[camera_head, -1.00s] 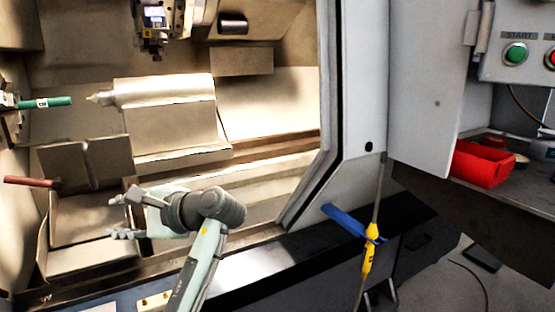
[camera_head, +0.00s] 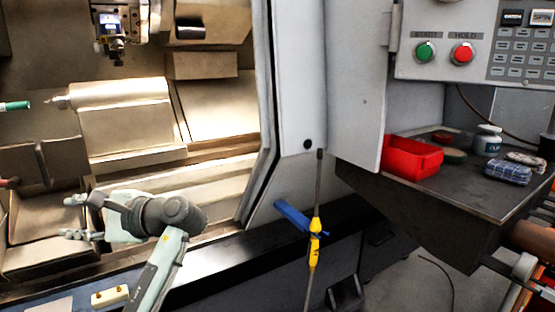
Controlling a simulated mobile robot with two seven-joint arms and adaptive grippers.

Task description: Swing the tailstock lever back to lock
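The tailstock (camera_head: 125,115) is a pale block with a pointed centre on its left end, inside the lathe. I cannot make out a lever on it. My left gripper (camera_head: 76,218) is in front of and below the tailstock, over the front of the lathe bed. Its two fingers point left, spread apart with nothing between them. A green bar (camera_head: 14,106) shows at the left edge, in front of the tailstock's point. A small dark red end (camera_head: 10,183) shows below it, mostly cut off. My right gripper is not in view.
The door edge and cabinet (camera_head: 320,80) stand right of the opening. A grey rod with yellow parts (camera_head: 315,225) and a blue handle (camera_head: 292,217) are below. A side shelf (camera_head: 440,190) holds a red bin (camera_head: 411,158), a jar (camera_head: 487,140) and cloths. The control panel (camera_head: 470,45) is above.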

